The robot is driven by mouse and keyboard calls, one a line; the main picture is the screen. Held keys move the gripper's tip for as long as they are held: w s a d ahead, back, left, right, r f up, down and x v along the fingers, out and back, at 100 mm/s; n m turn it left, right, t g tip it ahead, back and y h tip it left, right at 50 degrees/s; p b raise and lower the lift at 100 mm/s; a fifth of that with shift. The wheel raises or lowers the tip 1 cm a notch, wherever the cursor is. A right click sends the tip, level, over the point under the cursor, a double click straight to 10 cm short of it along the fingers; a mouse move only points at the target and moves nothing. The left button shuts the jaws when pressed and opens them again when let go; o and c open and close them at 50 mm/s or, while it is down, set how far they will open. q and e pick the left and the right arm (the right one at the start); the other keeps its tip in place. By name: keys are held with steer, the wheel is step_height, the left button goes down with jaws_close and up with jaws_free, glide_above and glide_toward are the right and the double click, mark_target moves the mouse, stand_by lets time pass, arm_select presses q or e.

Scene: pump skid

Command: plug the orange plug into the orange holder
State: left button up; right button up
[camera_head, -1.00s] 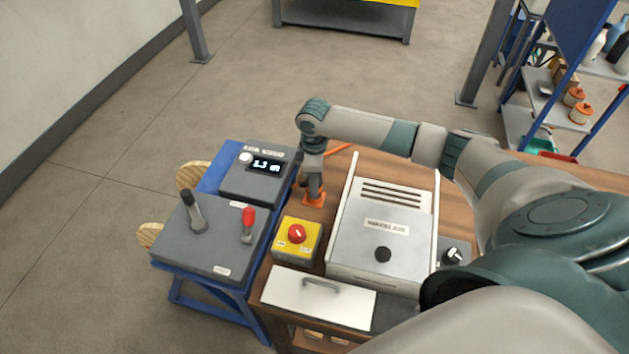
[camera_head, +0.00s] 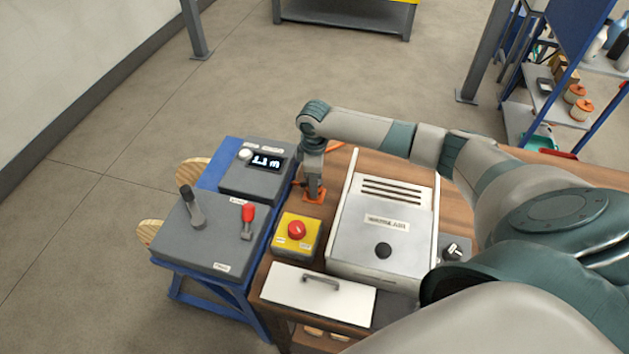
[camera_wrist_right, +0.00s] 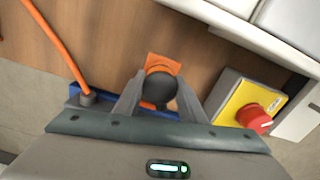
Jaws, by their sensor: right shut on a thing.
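My right gripper (camera_head: 314,188) points down at the orange holder (camera_head: 316,197) on the wooden bench top, left of the silver cabinet. In the right wrist view, the gripper (camera_wrist_right: 160,102) is shut on a dark rounded body, the plug (camera_wrist_right: 159,88). The orange plate of the holder (camera_wrist_right: 164,64) shows just beyond it, with a little orange below. The plug is over or in the holder; the fingers and plug hide the contact, so I cannot tell how deep it sits. An orange cable (camera_wrist_right: 60,48) runs to a grey fitting at the left. My left gripper is not in view.
A yellow box with a red button (camera_head: 297,232) stands close in front of the holder. The silver cabinet (camera_head: 376,247) is to the right. A blue stand with grey control boxes (camera_head: 213,240) is to the left. A white panel with a handle (camera_head: 318,296) is nearest.

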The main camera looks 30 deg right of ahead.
steer(key=shift+f, duration=0.2)
steer(key=o, duration=1.2)
steer(key=shift+r, duration=0.15)
steer(key=shift+r+b, duration=2.2)
steer(key=shift+r, duration=6.35)
